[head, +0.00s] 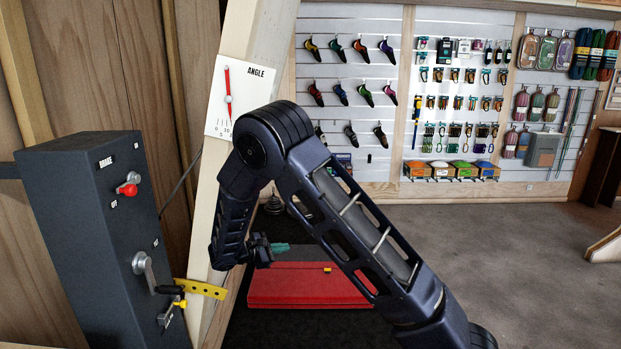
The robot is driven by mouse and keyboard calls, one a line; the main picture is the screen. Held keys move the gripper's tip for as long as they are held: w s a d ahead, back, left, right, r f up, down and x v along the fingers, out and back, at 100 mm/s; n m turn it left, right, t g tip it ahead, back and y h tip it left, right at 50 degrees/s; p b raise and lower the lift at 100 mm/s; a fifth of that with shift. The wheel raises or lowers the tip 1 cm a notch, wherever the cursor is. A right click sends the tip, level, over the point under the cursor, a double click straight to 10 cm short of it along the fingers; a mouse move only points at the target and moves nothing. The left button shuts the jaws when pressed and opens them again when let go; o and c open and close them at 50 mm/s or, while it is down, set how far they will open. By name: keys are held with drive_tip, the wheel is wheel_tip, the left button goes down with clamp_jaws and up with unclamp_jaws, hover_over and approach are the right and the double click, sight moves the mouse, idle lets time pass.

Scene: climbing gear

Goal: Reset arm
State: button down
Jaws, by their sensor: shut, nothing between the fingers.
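My arm (350,220) rises from the lower right, bends at an elbow near the angle gauge and folds down to the left. My gripper (280,247) is at the end, low in the picture, pointing right with small teal fingertips. It is shut and empty. It appears above a red and grey pad (312,287) on the floor; how far above, I cannot tell.
A dark control box (95,235) with a red brake knob (129,188) and a crank handle (150,273) stands at left. A wooden beam carries an angle gauge (238,98) and a yellow perforated strip (205,289). Climbing gear hangs behind. Carpet (500,250) at right is clear.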

drive_tip(key=s+d+r+m+g+y, duration=0.25)
drive_tip(key=d+r, duration=0.25)
drive_tip(key=d, duration=0.4)
drive_tip(key=s+d+r+m+g+y, duration=0.1)
drive_tip(key=d+r+m+g, duration=0.25)
drive_tip(key=d+r, duration=0.4)
drive_tip(key=s+d+r+m+g+y, duration=0.2)
drive_tip(key=d+r+m, duration=0.15)
drive_tip(key=d, duration=0.65)
drive_tip(key=s+d+r+m+t+y, duration=0.1)
drive_tip(key=s+d+r+m+y, duration=0.1)
drive_tip(key=s, duration=0.4)
drive_tip(key=s+d+r+m+t+y, duration=0.1)
drive_tip(key=s+d+r+m+y, duration=0.1)
drive_tip(key=s, duration=0.5)
drive_tip(key=s+d+r+m+t+y, duration=0.2)
drive_tip(key=s+d+r+m, duration=0.1)
drive_tip(key=s+d+m, duration=0.2)
drive_tip(key=shift+s+d+r+y, duration=0.4)
drive_tip(key=shift+s+d, duration=0.35)
drive_tip(key=shift+d, duration=0.5)
drive_tip(key=shift+m, duration=0.25)
